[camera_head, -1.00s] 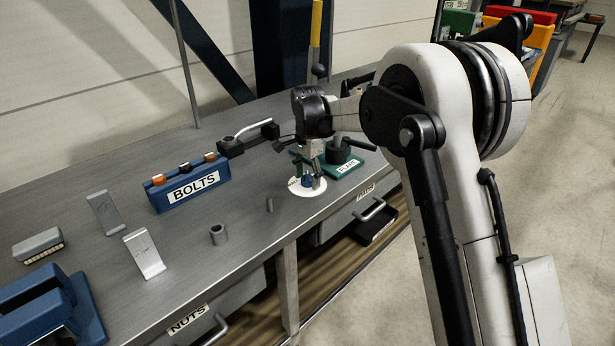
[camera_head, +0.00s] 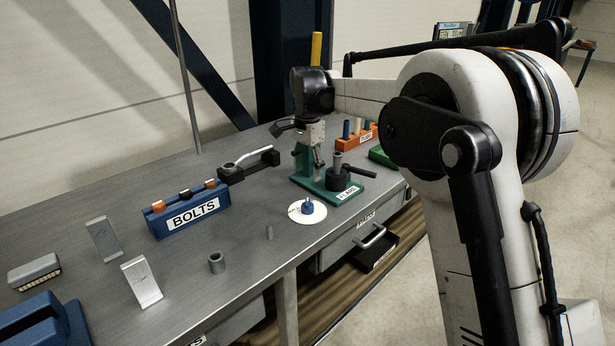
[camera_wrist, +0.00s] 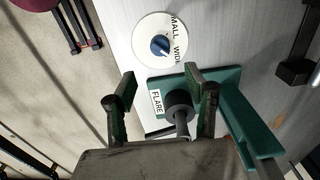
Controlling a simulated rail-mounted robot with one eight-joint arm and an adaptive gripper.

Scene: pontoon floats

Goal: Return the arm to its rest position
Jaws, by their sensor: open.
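My gripper (camera_head: 311,160) hangs in the air above the bench, in front of the upright of the green FLARE tool (camera_head: 340,191). In the wrist view my gripper (camera_wrist: 162,92) has its two fingers spread apart with nothing between the tips. The green FLARE tool (camera_wrist: 227,77) lies below it, with its dark round collar (camera_wrist: 180,104) seen between the fingers. A white dial disc with a blue knob (camera_head: 307,208) lies flat on the bench in front of the tool. The wrist view shows this blue knob (camera_wrist: 160,45) clear of the fingers.
On the bench (camera_head: 120,238) stand a blue BOLTS rack (camera_head: 187,212), a black clamp (camera_head: 249,165), two tilted metal plates, a grey ring (camera_head: 217,263) and a small pin (camera_head: 269,232). An orange rack (camera_head: 356,140) stands behind the tool.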

